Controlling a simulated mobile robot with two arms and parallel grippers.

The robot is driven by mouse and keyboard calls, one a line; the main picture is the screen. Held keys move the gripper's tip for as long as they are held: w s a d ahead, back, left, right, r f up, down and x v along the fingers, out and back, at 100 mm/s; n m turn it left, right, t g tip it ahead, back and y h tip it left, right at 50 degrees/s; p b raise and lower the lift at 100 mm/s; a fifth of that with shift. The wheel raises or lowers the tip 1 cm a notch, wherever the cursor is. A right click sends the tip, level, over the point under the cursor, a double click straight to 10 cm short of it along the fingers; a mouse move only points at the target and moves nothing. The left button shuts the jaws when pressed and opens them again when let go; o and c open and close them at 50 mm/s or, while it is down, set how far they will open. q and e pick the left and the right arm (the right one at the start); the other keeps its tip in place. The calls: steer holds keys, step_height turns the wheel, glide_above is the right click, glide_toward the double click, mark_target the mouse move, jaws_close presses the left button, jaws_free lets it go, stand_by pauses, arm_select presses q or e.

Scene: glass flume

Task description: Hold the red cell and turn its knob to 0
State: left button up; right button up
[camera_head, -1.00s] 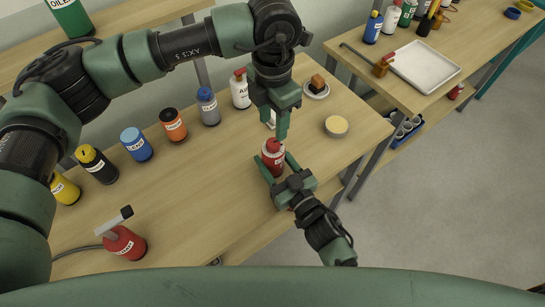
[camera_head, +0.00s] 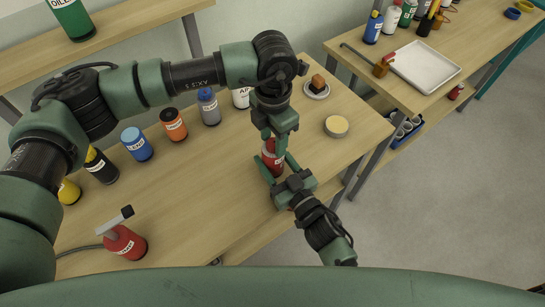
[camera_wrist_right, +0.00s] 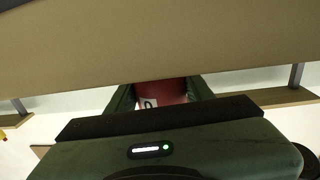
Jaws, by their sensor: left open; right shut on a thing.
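The red cell (camera_head: 271,160) stands upright near the front edge of the wooden table. A white label mark on it shows in the right wrist view, where the cell (camera_wrist_right: 172,91) sits between my fingers. My right gripper (camera_head: 272,168) is shut on the cell from the front, one finger on each side. My left gripper (camera_head: 274,138) points down directly over the top of the cell, with its fingers apart. The cell's knob is hidden behind the left fingers, so its setting cannot be read, and I cannot tell whether they touch it.
Several bottles, among them blue (camera_head: 137,144) and orange (camera_head: 173,125) ones, line the table to the left. A round tan-topped dish (camera_head: 336,127) and a saucer (camera_head: 316,90) with a block are to the right.

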arm_select(q)
steer(key=c, duration=0.8)
steer(key=m, duration=0.4)
steer(key=shift+m, duration=0.4)
steer(key=m, duration=0.5)
steer(key=o, duration=0.8)
